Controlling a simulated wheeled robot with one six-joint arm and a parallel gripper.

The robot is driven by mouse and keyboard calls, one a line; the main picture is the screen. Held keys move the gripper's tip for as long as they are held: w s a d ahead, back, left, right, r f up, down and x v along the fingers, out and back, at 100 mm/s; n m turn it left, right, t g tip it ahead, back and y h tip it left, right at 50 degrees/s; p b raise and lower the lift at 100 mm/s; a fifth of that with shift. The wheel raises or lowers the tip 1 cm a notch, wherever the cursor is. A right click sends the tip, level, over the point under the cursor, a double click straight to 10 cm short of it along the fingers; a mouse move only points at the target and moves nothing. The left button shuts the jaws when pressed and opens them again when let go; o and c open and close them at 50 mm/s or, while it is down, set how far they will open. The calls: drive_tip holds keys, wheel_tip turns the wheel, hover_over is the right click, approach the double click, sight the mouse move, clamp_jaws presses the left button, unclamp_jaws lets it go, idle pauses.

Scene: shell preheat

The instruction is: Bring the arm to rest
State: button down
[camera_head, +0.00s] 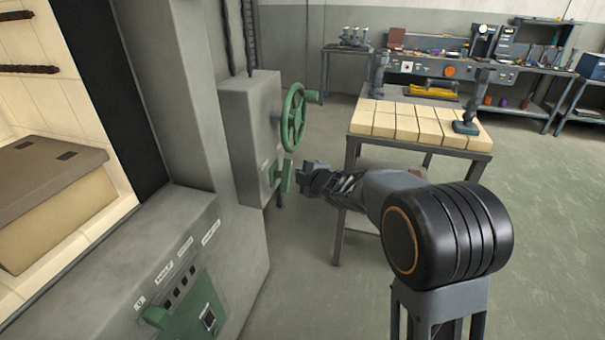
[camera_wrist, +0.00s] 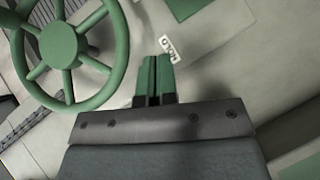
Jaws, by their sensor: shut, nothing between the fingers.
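My gripper (camera_head: 303,179) is at the end of my arm, which reaches left toward a grey control box (camera_head: 236,135) on the furnace wall. It is shut and empty. A green lever (camera_head: 287,176) on the box is just left of the fingertips. A green handwheel (camera_head: 293,117) is above the lever. In the wrist view, my gripper (camera_wrist: 154,99) points at the box face, with the handwheel (camera_wrist: 60,45) to its left. Green shows at the fingertips, close to a small label (camera_wrist: 168,46). I cannot tell whether they touch the lever.
The furnace opening at left holds a tan block with a brown top (camera_head: 55,190). A grey panel with a green cover (camera_head: 190,315) is below. A table with pale tiles (camera_head: 415,125) stands behind my arm. A cluttered workbench (camera_head: 450,70) is at the back. The floor at right is clear.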

idle(0.3)
drive_tip(key=s+d+f+m+g+h, duration=0.2)
drive_tip(key=d+f+m+h, duration=0.2)
drive_tip(key=d+f+m, duration=0.15)
drive_tip(key=s+d+m+g+h+p, duration=0.35)
drive_tip(key=s+d+m, duration=0.2)
drive_tip(key=s, duration=0.35)
drive_tip(key=s+d+r+m+g+p, duration=0.1)
drive_tip(key=s+r+m+g+p, duration=0.1)
drive_tip(key=s+r+m+p, duration=0.2)
drive_tip(key=s+r+m+g+p, duration=0.1)
drive_tip(key=s+r+m+p, duration=0.3)
drive_tip(key=s+r, duration=0.7)
drive_tip(key=s, duration=0.5)
drive_tip(key=shift+s+d+m+g+y, duration=0.25)
drive_tip(key=shift+d+m+g+y, duration=0.1)
drive_tip(key=shift+m, duration=0.05)
